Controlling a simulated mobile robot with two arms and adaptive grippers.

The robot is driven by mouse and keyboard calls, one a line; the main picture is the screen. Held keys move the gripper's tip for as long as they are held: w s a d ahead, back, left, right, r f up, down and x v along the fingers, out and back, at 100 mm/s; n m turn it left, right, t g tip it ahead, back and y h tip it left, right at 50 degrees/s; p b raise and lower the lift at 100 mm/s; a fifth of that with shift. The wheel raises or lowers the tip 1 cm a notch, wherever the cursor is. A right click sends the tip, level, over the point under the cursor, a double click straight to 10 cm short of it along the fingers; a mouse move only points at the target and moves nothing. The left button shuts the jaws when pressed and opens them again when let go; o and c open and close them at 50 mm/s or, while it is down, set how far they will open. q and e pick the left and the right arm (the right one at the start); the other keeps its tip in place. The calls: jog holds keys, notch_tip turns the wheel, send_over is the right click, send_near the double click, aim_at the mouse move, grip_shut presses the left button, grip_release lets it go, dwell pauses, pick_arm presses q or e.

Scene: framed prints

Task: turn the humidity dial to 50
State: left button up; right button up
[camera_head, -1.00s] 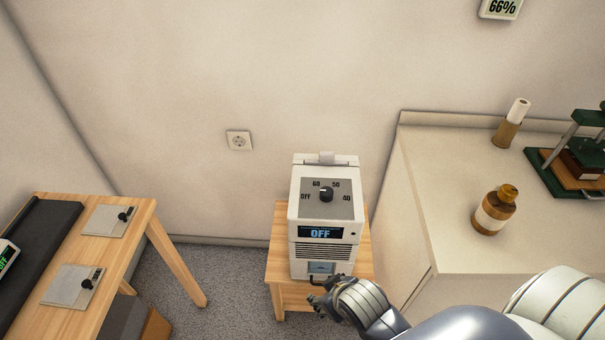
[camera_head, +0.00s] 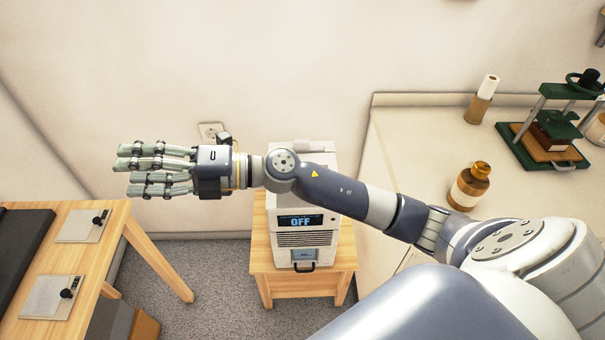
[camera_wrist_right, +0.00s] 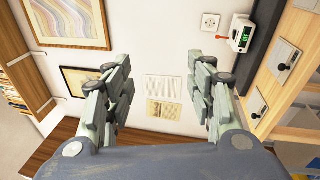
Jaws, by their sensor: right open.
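The white humidifier (camera_head: 303,242) stands on a small wooden stand (camera_head: 328,282) in the head view. Its display (camera_head: 300,222) reads OFF. The dial on its top panel is hidden behind my right arm. My right gripper (camera_head: 130,170) is stretched out to the left of the humidifier, apart from it, with its fingers pointing left. In the right wrist view the gripper (camera_wrist_right: 160,90) is open and empty, its fingers spread to both sides. My left gripper is not in view.
A wooden table (camera_head: 110,240) with switch plates (camera_head: 80,226) stands at left. A pale counter (camera_head: 405,150) at right holds a brown bottle (camera_head: 469,187), a paper roll (camera_head: 482,100) and a green press (camera_head: 550,135). The right wrist view shows framed prints (camera_wrist_right: 72,22) on the wall.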

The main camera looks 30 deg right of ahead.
jog(key=d+f+n+g+h, duration=0.75)
jog(key=d+f+h, duration=0.25)
jog(key=d+f, duration=0.25)
jog(key=w+d+m+h, duration=0.1)
jog(key=d+h, duration=0.7)
jog(key=d, duration=1.2)
jog(key=shift+g, duration=0.25)
jog(key=f+p, duration=0.1)
jog(key=f, duration=0.4)
jog(key=f+p, duration=0.1)
jog(key=f, duration=0.4)
jog(key=shift+w+d+f, duration=0.1)
jog(key=shift+d+f, duration=0.05)
jog(key=shift+d, duration=0.05)
jog(key=c, duration=1.1)
